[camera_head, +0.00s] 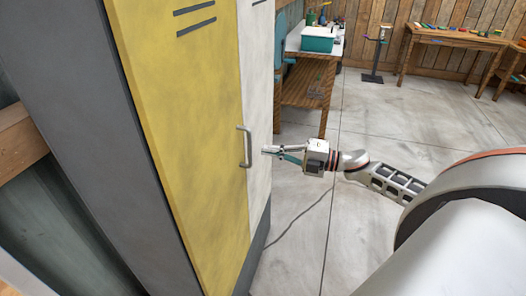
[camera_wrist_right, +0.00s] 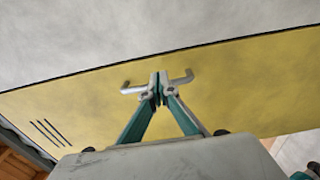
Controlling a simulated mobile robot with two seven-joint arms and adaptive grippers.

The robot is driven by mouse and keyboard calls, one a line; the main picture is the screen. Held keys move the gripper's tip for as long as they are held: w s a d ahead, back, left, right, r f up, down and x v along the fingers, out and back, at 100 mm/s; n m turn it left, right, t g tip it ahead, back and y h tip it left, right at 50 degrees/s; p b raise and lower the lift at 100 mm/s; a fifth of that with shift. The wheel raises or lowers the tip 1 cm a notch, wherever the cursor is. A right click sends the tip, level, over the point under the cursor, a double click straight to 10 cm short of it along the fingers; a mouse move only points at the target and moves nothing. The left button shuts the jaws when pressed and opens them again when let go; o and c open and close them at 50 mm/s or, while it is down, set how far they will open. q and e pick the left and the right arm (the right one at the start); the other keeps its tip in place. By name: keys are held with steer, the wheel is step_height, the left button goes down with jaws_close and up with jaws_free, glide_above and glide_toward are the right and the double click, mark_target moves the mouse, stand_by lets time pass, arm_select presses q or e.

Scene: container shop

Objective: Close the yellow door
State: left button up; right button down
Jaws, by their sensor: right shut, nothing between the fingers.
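The yellow door (camera_head: 195,110) is a tall panel with dark vent slots near its top, on a grey cabinet beside a white panel. It looks about flush with the white panel; I cannot tell whether a small gap is left. Its grey metal handle (camera_head: 245,147) is near its right edge. My right gripper (camera_head: 265,150) is shut and empty, just right of the handle. In the right wrist view, the shut fingertips (camera_wrist_right: 158,82) overlap the middle of the handle (camera_wrist_right: 131,90), in front of the yellow door (camera_wrist_right: 230,95); contact is unclear. My left gripper is out of view.
The white panel (camera_head: 258,90) adjoins the yellow door. A wooden bench (camera_head: 308,85) with a teal bin (camera_head: 318,39) stands behind. A black stand (camera_head: 374,60) and a wooden table (camera_head: 450,38) are farther back. The concrete floor around my right arm is clear apart from a thin cable.

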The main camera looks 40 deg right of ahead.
steer(key=v, duration=0.7)
steer(key=shift+s, duration=0.25)
steer(key=shift+d+f, duration=0.1)
steer(key=shift+f, duration=0.05)
steer(key=s+a+f+m+t+h, duration=0.1)
steer(key=s+a+f+m+h, duration=0.2)
steer(key=f+m, duration=0.4)
steer(key=s+a+f+m+t+h, duration=0.15)
steer(key=a+f+m+h, duration=0.35)
steer(key=f, duration=0.5)
steer(key=s+a+f+m+g, duration=0.2)
steer(key=s+a+f+m, duration=0.2)
steer(key=a, duration=0.5)
steer(key=s+a+f+m+g, duration=0.3)
steer(key=s+a+f+m, duration=0.2)
steer(key=s+a+f, duration=0.2)
steer(key=shift+s+a+f+m+h, duration=0.35)
steer(key=shift+a+f, duration=0.25)
steer(key=shift+a, duration=0.3)
steer(key=shift+w+g, duration=0.1)
steer(key=shift+g, duration=0.15)
